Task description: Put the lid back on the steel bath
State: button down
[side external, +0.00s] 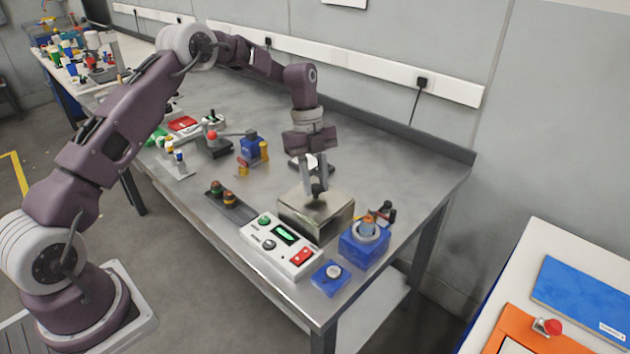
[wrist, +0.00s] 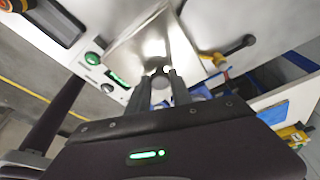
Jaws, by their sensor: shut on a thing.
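The steel bath (side external: 298,225) is a box with shiny metal sides near the right end of the bench. A flat metal lid (side external: 335,205) lies over its top; I cannot tell whether it is fully seated or slightly raised. My gripper (side external: 316,190) points down above the middle of the lid, shut on its small dark knob. In the wrist view, my gripper (wrist: 159,75) has both fingers close around the knob, with the shiny lid (wrist: 140,45) beyond them. The bath's inside is hidden.
A white control box (side external: 280,247) with green and red buttons stands close in front of the bath. A blue block with a round fitting (side external: 362,247) stands to its right, and a small blue box (side external: 330,278) nearer the edge. The bench behind is mostly clear.

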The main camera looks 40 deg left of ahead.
jog(key=c, duration=1.1)
grip_release()
jog(key=shift+o, duration=0.3)
jog(key=o, duration=0.4)
jog(key=shift+o, duration=0.2)
jog(key=shift+r, duration=3.5)
